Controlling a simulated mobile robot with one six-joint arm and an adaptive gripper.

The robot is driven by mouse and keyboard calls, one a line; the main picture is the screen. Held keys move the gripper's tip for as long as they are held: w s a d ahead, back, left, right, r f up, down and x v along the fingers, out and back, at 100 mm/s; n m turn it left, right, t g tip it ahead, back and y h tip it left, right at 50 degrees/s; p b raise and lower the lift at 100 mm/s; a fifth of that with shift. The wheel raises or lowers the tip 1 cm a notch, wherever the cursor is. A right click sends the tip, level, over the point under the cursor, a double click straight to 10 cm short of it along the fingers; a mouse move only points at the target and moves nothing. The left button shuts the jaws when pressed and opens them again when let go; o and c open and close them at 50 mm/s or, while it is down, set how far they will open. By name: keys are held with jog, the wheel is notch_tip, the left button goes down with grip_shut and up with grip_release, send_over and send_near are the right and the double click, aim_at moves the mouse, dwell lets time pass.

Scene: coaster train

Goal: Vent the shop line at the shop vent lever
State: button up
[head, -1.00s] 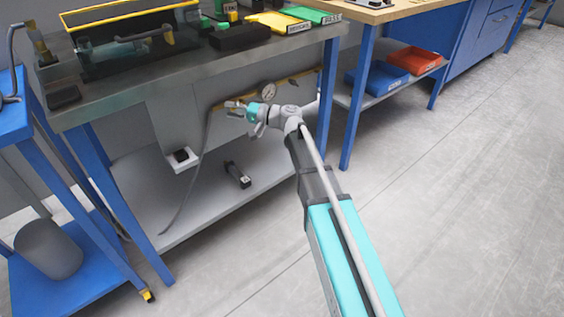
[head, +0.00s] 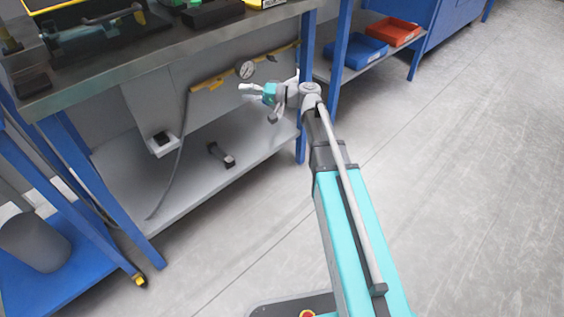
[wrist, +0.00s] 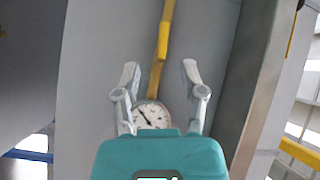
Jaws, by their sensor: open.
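A yellow pipe (head: 212,80) runs along the grey panel under the workbench, with a round white pressure gauge (head: 245,70) on it. In the wrist view the gauge (wrist: 151,115) shows low between the fingers, partly covered by my gripper's teal body. A brighter yellow piece (wrist: 163,40) on the pipe lies beyond the fingertips. It may be the vent lever, but I cannot tell for certain. My gripper (head: 246,93) is open and empty, just below the gauge in the head view. In the wrist view my gripper (wrist: 160,68) has its fingers spread on either side of the pipe.
The workbench's blue leg (head: 304,110) stands close to my wrist on the right. A lower shelf (head: 190,180) holds a small dark tool (head: 221,155). A grey hose (head: 182,140) hangs at the left. Blue (head: 361,50) and red (head: 393,31) bins stand right. The floor at right is clear.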

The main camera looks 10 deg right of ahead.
jog(key=s+d+f+g+h+p, duration=0.1)
jog(key=s+d+f+g+h, duration=0.1)
jog(key=s+d+f+h, duration=0.2)
jog(key=s+d+f+g+h+p, duration=0.1)
jog(key=s+d+f+g+h, duration=0.1)
jog(key=s+f+h, duration=0.6)
jog(key=shift+s+d+f+g+h, duration=0.35)
jog(key=shift+s+d+f, duration=0.8)
jog(key=shift+s, duration=1.2)
jog(key=shift+a+f, duration=0.25)
